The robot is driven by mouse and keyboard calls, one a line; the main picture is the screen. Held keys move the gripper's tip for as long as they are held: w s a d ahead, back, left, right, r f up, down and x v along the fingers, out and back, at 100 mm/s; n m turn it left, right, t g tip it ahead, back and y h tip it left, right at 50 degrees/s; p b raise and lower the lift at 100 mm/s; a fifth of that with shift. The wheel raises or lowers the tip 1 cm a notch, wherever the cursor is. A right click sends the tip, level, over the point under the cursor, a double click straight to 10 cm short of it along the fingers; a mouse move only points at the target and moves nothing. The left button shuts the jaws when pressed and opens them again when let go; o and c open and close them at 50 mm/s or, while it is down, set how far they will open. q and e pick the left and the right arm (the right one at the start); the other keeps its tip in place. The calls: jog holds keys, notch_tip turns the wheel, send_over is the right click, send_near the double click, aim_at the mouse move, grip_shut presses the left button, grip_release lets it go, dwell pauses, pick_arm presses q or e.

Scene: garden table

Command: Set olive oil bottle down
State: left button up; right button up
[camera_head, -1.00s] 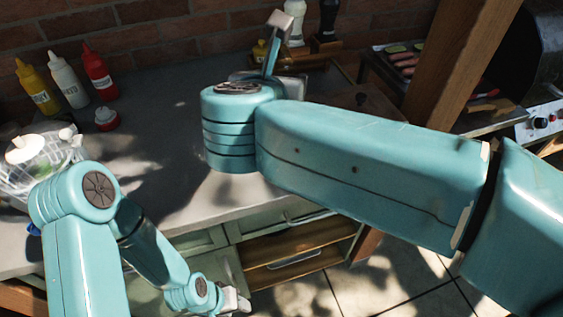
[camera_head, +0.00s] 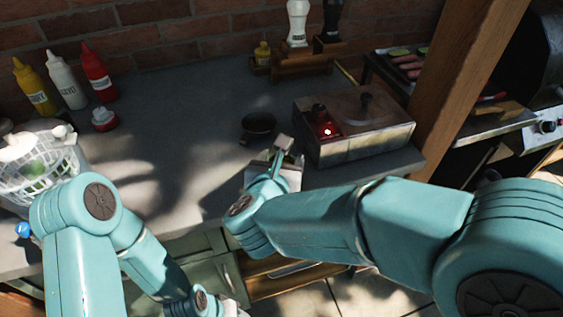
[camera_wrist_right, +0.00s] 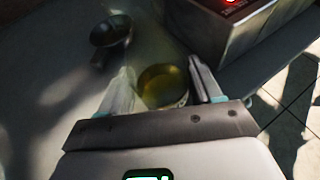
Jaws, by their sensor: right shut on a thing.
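In the right wrist view, my right gripper (camera_wrist_right: 164,78) is shut on the olive oil bottle (camera_wrist_right: 164,88), seen from above as a round, yellowish glass shape between the fingers. I cannot tell whether its base touches the counter. In the head view my right gripper (camera_head: 284,146) is over the counter's front part, left of the metal box; the bottle cannot be made out there. My left gripper (camera_head: 234,307) is low at the bottom edge, partly cut off, and its jaws are unclear.
Squeeze bottles (camera_head: 68,82) and a white wire basket (camera_head: 50,170) stand at left. The counter's middle-left is clear.

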jog(key=shift+s, duration=0.15)
jog(key=shift+f, duration=0.2)
jog(key=o, duration=1.2)
jog(key=shift+o, duration=0.2)
jog(key=shift+r, duration=0.1)
